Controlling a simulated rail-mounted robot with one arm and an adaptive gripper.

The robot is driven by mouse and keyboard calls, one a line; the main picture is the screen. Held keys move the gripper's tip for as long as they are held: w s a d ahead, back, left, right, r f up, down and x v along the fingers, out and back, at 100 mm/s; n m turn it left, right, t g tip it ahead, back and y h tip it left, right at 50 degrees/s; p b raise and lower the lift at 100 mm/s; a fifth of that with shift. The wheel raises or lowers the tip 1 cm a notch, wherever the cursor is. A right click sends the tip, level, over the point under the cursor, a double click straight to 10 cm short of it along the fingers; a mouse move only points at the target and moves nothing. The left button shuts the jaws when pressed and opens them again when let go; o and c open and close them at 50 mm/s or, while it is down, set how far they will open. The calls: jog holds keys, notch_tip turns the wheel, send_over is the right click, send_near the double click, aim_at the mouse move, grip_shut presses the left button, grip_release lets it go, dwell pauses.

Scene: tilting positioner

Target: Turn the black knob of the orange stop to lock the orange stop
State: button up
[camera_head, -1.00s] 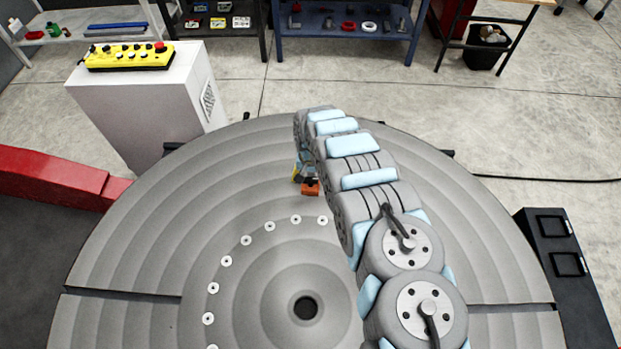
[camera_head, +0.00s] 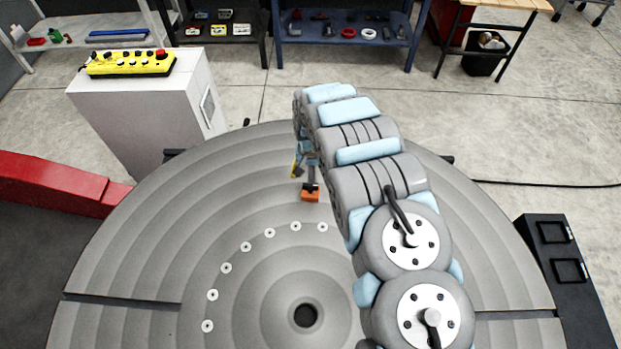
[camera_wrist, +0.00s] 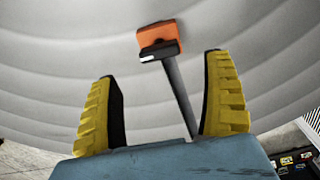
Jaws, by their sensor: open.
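The orange stop (camera_head: 310,196) sits on the grey round table. It also shows in the wrist view (camera_wrist: 157,34), beyond my fingertips. A dark block, seemingly the black knob (camera_wrist: 160,49), is on its near side. A dark grey rod runs from the stop toward my gripper and between the fingers in the picture; I cannot tell whether it is the knob's stem. My gripper (camera_wrist: 162,67) is open, with yellow ribbed fingers either side of the rod. Neither finger visibly touches it. In the head view, my arm hides most of the gripper; a yellow finger shows just above and left of the stop.
The grey round table (camera_head: 150,240) has a ring of small pale holes and a central hole. A white pedestal (camera_head: 145,110) with a yellow control box (camera_head: 130,63) stands at the left. The table surface left of the stop is clear.

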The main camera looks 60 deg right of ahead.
aim_at(310, 185)
jog(key=shift+r, duration=2.75)
